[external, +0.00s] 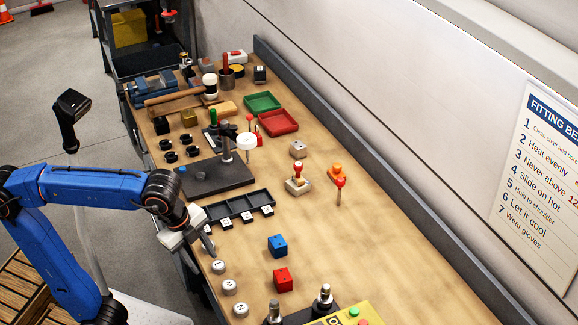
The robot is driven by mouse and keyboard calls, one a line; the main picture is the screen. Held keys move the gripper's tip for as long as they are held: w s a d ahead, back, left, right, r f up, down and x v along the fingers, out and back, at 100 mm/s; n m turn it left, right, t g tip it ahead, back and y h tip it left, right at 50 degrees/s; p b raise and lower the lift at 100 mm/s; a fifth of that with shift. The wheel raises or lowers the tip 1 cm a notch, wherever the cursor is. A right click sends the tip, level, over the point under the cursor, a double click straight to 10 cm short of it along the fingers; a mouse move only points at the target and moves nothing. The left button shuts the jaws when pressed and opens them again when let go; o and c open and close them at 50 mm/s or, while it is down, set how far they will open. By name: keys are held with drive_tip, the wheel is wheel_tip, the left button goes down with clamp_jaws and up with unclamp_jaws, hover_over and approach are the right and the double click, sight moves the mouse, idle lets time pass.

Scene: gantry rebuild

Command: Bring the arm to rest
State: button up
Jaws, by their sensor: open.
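My blue arm reaches in from the left in the external view. My gripper (206,243) is at its end, pointing down over the near left edge of the wooden bench (350,232). The jaws are open, and I see nothing held between them. A round white piece marked L (218,267) sits on the bench just below the fingertips. I cannot tell how high above the bench the fingertips are.
A black compartment tray (240,206) lies right of my gripper. A blue block (277,245) and red block (283,279) stand farther right. Two more round white pieces (229,287) line the near edge. The bench's right middle is clear. A wall rises behind.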

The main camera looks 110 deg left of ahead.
drive_tip(key=s+d+f+n, duration=0.1)
drive_tip(key=s+d+f, duration=0.2)
drive_tip(key=s+f, duration=0.2)
drive_tip(key=s+d+f+n+t+h, duration=0.1)
drive_tip(key=s+d+f, duration=0.3)
drive_tip(key=f, duration=0.5)
drive_tip(key=s+d+f+n+t, duration=0.1)
drive_tip(key=s+d+f+n, duration=0.2)
drive_tip(key=s+f, duration=0.2)
wheel_tip(320, 180, down, 2)
drive_tip(key=shift+s+d+f+h, duration=0.15)
drive_tip(key=shift+s+d+h, duration=0.15)
drive_tip(key=shift+h, duration=0.1)
